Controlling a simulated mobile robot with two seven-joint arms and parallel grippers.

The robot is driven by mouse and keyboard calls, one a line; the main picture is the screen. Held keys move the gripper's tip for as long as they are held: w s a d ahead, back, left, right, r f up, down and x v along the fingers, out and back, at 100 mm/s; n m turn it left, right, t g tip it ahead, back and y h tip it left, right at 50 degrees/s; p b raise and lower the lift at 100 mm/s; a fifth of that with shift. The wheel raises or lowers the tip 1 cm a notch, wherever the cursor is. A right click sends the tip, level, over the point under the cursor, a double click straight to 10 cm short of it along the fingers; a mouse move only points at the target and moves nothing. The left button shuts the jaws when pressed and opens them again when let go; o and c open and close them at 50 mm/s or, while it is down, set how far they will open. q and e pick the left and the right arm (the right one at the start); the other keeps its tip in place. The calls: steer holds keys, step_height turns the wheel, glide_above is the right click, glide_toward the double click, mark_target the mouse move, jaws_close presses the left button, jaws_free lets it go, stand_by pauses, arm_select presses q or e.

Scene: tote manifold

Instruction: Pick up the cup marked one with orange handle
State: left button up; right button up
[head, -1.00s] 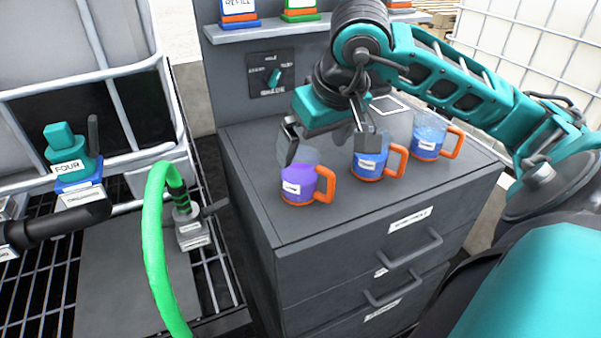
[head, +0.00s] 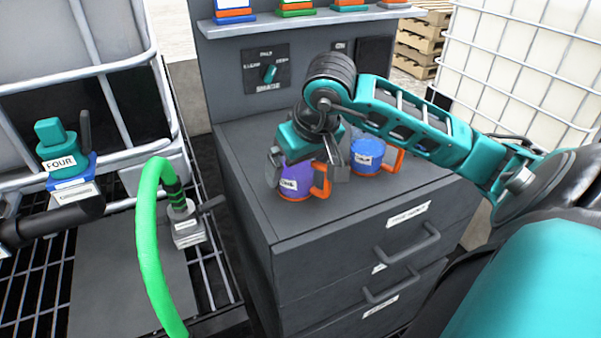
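The cup with purple contents (head: 297,183) stands upright on the grey cabinet top. It has an orange handle and base, and its small label seems to read "ONE". My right gripper (head: 305,171) is down over this cup from above, with one finger at its left side and the other at its right by the handle. The fingers look spread, and contact with the cup is not clear. A cup with blue contents (head: 366,156) and an orange handle stands just right of it, its label unreadable. My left gripper is out of view.
The grey cabinet (head: 245,190) has drawers with protruding handles in front and a panel with a teal dial (head: 269,73) behind. A shelf (head: 300,23) holds several coloured items. A green hose (head: 148,240) and a teal valve marked FOUR (head: 60,150) are at left.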

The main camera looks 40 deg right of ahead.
steer(key=c, duration=1)
steer(key=shift+c, duration=0.3)
steer(key=shift+r, duration=0.15)
